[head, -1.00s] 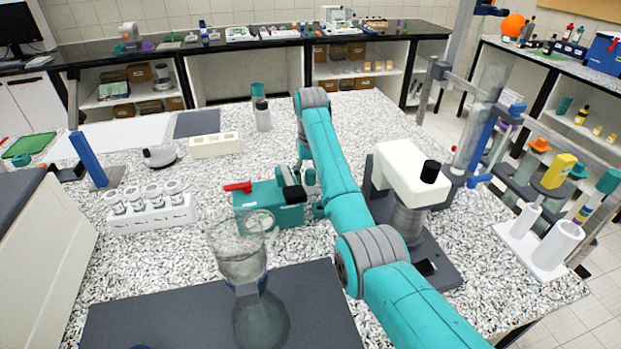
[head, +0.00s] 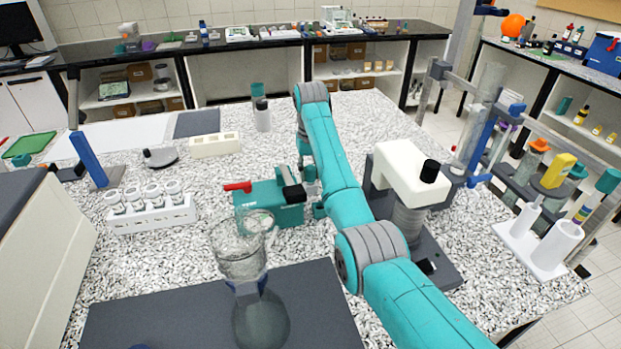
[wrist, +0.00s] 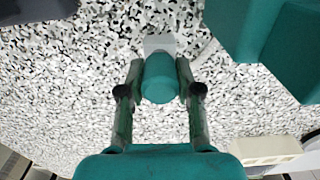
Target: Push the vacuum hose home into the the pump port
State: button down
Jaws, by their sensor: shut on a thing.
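The teal pump (head: 275,203) with a red handle stands on the speckled bench, left of my arm in the head view. My gripper (wrist: 160,82) is shut on a short teal cylinder (wrist: 159,80), which seems to be the end of the vacuum hose. A small light grey block (wrist: 160,43) lies just beyond the cylinder in the wrist view; I cannot tell whether they touch. A large teal body, likely the pump, also shows at the upper right of the wrist view (wrist: 295,45). In the head view my gripper is mostly hidden by the pump and arm. The port cannot be made out.
A clear glass vessel (head: 240,262) stands on the dark mat (head: 310,300) in front of the pump. A white and grey device (head: 410,175) is right of my arm. A white rack of vials (head: 155,215) stands left. A cream block (head: 214,146) lies behind the pump.

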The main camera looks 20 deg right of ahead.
aim_at(310, 167)
jog(key=shift+r, duration=2.35)
jog(key=shift+r, duration=0.1)
jog(key=shift+r, duration=1.4)
